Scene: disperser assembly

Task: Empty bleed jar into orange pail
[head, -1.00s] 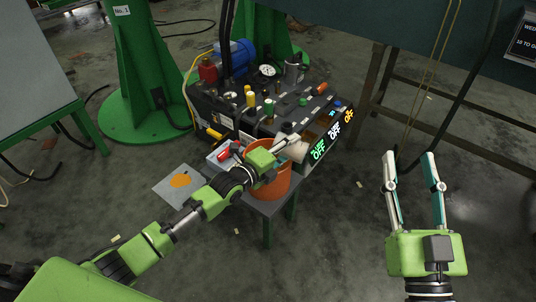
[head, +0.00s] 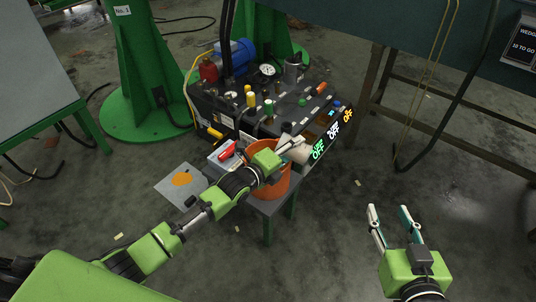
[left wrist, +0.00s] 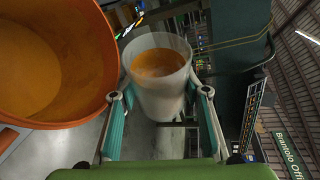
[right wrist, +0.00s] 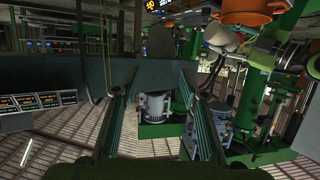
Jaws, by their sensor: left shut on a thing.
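The bleed jar (left wrist: 160,92) is a whitish, translucent cup with orange inside, seen through its open mouth in the left wrist view. My left gripper (left wrist: 162,100) is shut on its sides. In the head view the jar (head: 297,150) is a pale shape at the right rim of the orange pail (head: 272,187), partly hidden by my gripper. The pail (left wrist: 50,65) also fills the left of the left wrist view, with orange inside. I cannot tell the jar's exact tilt. My right gripper (head: 388,213) is open and empty, over the floor at right.
The pail is on a small green-legged stand beside the black machine bench (head: 250,105), which carries valves, a gauge and lit OFF displays (head: 334,130). A grey sheet with an orange spot (head: 180,184) lies left of the pail.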

